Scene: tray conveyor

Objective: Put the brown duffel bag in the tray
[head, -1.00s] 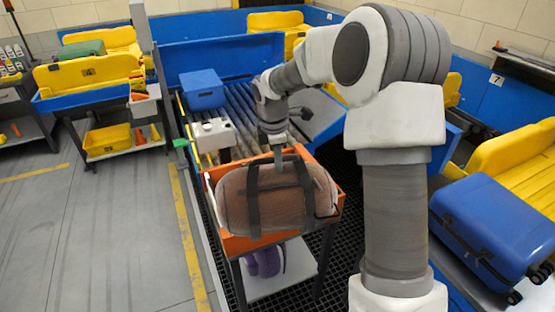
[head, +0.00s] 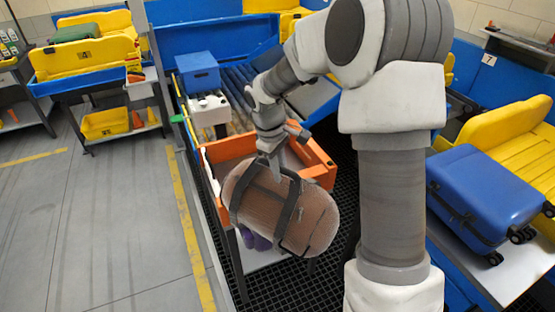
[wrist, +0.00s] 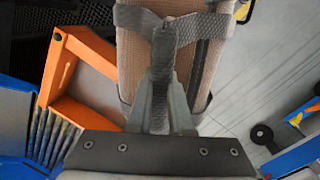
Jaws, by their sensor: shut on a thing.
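The brown duffel bag (head: 265,208) with dark straps hangs tilted from my gripper (head: 272,158), in front of the orange open-topped box (head: 236,147) and partly hiding it. In the wrist view, my gripper (wrist: 162,85) is shut on a dark strap of the duffel bag (wrist: 136,62), with the bag's body beyond the fingers. The orange box wall (wrist: 62,68) stands just left of the bag there. Several blue-and-yellow trays are in view, one at the left (head: 65,68) holding a green case and one at the right (head: 520,125).
A blue box (head: 198,72) sits on the rollers behind the orange box. A blue suitcase (head: 485,195) lies on a surface at the right. A purple item shows below the orange box. Floor at the left is clear.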

